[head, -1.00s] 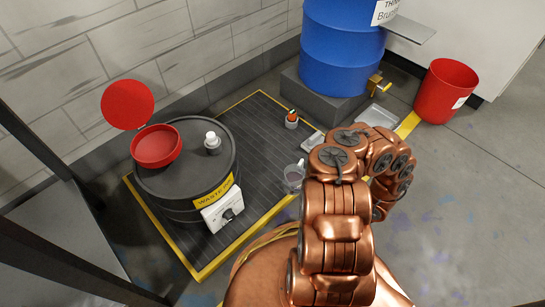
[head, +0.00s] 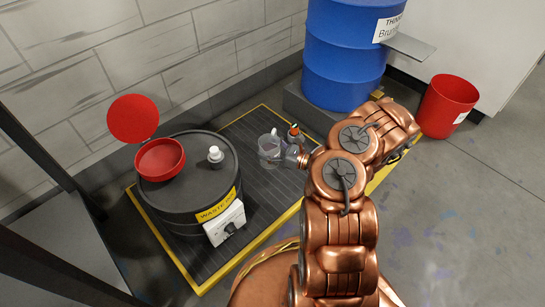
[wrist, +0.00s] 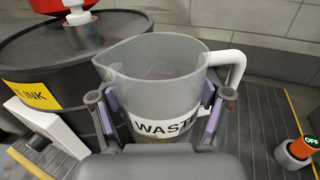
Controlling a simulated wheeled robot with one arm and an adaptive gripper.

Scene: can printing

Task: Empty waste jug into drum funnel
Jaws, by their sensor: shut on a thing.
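A translucent waste jug (wrist: 160,85) with a white handle and a "WASTE" label is upright in the wrist view, its spout toward the left. My gripper (wrist: 163,117) is shut on its sides. The funnel's red edge shows at the top left of the wrist view (wrist: 60,5). Any liquid in the jug is hard to make out.
A white cap (head: 215,155) stands on the drum top and a white box (head: 225,224) is on its side. A small device with an orange top (head: 294,131) stands behind the jug. A blue drum (head: 343,55) and red bin (head: 448,105) are further right.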

